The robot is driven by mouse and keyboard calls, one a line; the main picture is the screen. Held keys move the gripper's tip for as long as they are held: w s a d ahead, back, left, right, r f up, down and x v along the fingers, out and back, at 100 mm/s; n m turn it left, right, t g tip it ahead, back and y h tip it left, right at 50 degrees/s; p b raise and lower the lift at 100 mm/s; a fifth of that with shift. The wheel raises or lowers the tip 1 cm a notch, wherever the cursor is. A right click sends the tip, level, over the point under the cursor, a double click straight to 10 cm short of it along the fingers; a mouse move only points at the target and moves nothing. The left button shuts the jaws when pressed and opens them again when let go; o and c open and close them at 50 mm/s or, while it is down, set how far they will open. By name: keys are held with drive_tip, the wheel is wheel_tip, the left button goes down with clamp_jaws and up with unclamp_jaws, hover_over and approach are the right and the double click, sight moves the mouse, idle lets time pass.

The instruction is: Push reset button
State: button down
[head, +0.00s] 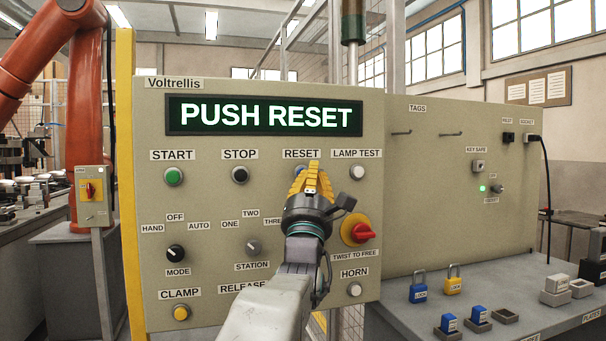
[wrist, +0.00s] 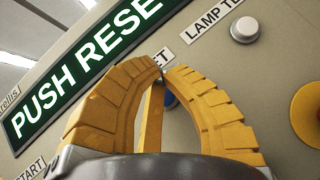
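The blue reset button (head: 297,170) sits under the RESET label on the beige control panel (head: 205,205), mostly hidden behind my fingers. In the wrist view a sliver of the blue button (wrist: 170,100) shows between the yellow fingers. My gripper (head: 313,167) is in front of the button, its fingertips (wrist: 161,72) brought together and holding nothing visible. I cannot tell whether the fingertips touch the button or panel. The display (head: 265,115) above reads PUSH RESET in lit letters.
The white lamp test button (head: 357,172) is just right of my fingers, and the red twist-to-free knob (head: 362,233) on its yellow base is below it. The black stop button (head: 240,175) and green start button (head: 174,176) are to the left. A shelf with padlocks (head: 453,285) stands at right.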

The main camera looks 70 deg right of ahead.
drive_tip(key=shift+w+d+f+b, duration=0.15)
drive_tip(key=shift+d+b, duration=0.1)
drive_tip(key=shift+b, duration=0.6)
drive_tip(key=shift+w+d+b, duration=0.4)
drive_tip(key=shift+d+b, duration=0.2)
drive_tip(key=shift+b, duration=0.2)
idle(0.8)
drive_tip(key=shift+s+a+b, duration=0.15)
drive_tip(key=shift+a+b, duration=0.1)
drive_tip(key=shift+b, duration=0.3)
drive_tip(key=shift+s+a+b, duration=0.35)
drive_tip(key=shift+a+b, duration=0.25)
drive_tip(key=shift+b, duration=0.25)
idle(0.6)
